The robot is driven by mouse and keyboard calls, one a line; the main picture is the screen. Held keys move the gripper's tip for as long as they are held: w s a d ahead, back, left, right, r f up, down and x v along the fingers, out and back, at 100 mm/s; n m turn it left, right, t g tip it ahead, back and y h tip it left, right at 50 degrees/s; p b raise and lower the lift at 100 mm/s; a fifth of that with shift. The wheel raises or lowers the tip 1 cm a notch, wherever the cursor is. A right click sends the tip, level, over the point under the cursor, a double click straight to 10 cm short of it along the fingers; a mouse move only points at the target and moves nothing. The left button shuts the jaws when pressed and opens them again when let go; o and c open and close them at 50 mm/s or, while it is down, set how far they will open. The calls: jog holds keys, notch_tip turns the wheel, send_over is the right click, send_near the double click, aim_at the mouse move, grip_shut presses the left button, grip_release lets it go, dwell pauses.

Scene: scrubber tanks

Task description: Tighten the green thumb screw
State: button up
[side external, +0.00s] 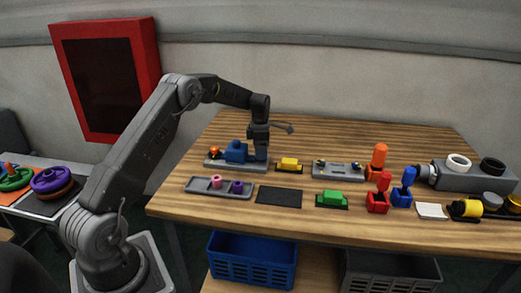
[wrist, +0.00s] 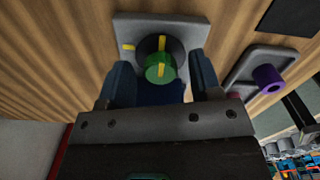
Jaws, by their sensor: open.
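A short yellow mark (wrist: 128,47) lies on the plate left of the screw. My gripper (wrist: 161,60) is open, with the screw appearing between its two sides; I cannot tell whether they touch it. In the side view my gripper (side external: 262,155) points down at the right end of the grey plate (side external: 218,163), beside a blue block (side external: 237,151). The screw is hidden there.
An orange knob (side external: 214,151) stands on the plate's left end. A grey tray (side external: 205,189) with pink and purple pegs is in front. A yellow block (side external: 289,164) is close right of my gripper. A dark mat (side external: 279,195) lies bare; more parts stand further right.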

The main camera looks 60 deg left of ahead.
jog(key=c, duration=0.9)
jog(key=shift+c, duration=0.2)
